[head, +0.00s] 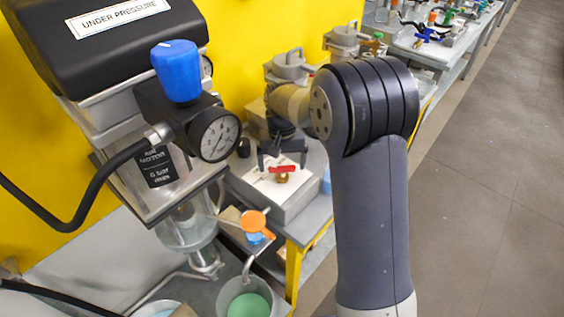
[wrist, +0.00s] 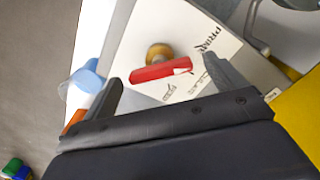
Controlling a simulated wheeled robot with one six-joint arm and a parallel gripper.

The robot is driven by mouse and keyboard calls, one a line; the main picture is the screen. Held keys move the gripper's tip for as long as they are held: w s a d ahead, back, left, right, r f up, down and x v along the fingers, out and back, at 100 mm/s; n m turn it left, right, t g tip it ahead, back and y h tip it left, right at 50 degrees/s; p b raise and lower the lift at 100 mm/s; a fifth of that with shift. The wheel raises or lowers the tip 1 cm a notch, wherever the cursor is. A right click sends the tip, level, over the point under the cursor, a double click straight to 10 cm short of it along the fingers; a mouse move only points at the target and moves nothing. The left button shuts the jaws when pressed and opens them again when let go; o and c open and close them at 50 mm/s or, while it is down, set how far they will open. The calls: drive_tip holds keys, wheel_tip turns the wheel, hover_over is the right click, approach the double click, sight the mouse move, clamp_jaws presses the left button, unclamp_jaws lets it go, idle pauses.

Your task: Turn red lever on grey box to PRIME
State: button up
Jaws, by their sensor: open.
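The red lever (head: 284,169) sits on a brass fitting (head: 282,178) on top of the grey box (head: 288,208), which has a white top plate. In the wrist view the red lever (wrist: 158,71) lies nearly level across the picture, with the brass fitting (wrist: 159,52) just above it. The PRIME label (wrist: 207,39) is printed up and right of the lever; other lettering near the right finger is partly hidden. My gripper (head: 283,151) is open over the box, its fingers (wrist: 164,72) on either side of the lever, apart from it. Height above it is unclear.
A pressure gauge (head: 216,135) and blue knob (head: 177,70) stand at the near left. An orange handle (head: 254,222) is in front of the box. A yellow panel (head: 235,50) rises behind. Open floor is at right.

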sight(282, 166)
wheel_tip(282, 166, up, 11)
drive_tip(key=shift+f, duration=0.15)
drive_tip(key=shift+c, duration=0.3)
